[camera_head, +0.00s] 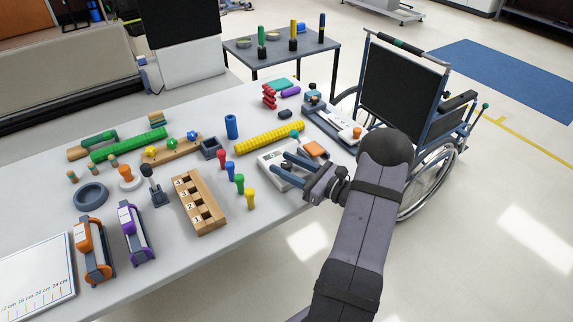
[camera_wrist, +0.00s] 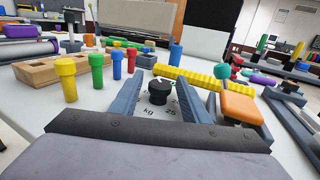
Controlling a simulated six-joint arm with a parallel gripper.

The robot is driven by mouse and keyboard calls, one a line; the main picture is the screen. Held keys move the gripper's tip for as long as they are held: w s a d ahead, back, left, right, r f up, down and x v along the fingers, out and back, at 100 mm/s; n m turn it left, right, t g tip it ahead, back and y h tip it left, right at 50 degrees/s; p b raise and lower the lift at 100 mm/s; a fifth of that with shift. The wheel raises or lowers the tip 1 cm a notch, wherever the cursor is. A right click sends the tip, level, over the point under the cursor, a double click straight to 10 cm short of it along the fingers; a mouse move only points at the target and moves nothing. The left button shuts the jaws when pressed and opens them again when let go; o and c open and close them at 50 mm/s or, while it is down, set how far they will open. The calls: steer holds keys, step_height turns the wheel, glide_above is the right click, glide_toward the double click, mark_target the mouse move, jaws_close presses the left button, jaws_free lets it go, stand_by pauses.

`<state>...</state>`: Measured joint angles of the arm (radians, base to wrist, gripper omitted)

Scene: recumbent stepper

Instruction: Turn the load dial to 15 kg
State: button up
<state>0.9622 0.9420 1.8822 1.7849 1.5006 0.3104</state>
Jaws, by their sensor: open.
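The load dial is a black round knob (camera_wrist: 158,92) on a pale plate (camera_wrist: 150,125) printed with "kg" and "25". Other markings are partly hidden, and I cannot read the dial's present setting. My gripper (camera_wrist: 158,78) is open, with one finger on each side of the knob in the wrist view; I cannot tell whether either finger touches it. In the head view my gripper (camera_head: 281,167) reaches in from the right over the pale console (camera_head: 268,157), which has a small display. There the fingers hide most of the dial area.
An orange block (camera_head: 316,148) lies close beside the right finger, and a yellow ridged roller (camera_head: 270,138) lies behind. Coloured pegs (camera_head: 238,183) and a numbered wooden block (camera_head: 198,205) stand to the left. A blue-grey framed device (camera_head: 330,120) is behind right. A wheelchair (camera_head: 405,95) stands beyond the table.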

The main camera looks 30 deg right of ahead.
steer(key=c, duration=1.1)
steer(key=shift+o, duration=0.2)
steer(key=shift+m+t+h, duration=0.3)
steer(key=shift+m+h, duration=0.1)
steer(key=shift+h, duration=0.2)
steer(key=shift+a+m+h, duration=0.1)
steer(key=shift+m+h, duration=0.5)
steer(key=shift+h, duration=0.2)
steer(key=m+h, duration=0.2)
steer(key=h, duration=0.2)
steer(key=shift+m+t+h, duration=0.3)
steer(key=shift+m+t, duration=0.1)
steer(key=shift+m+h+b, duration=0.3)
steer(key=shift+m+h, duration=0.8)
steer(key=shift+h, duration=0.6)
steer(key=shift+m+g+h, duration=0.3)
steer(key=shift+h, duration=0.5)
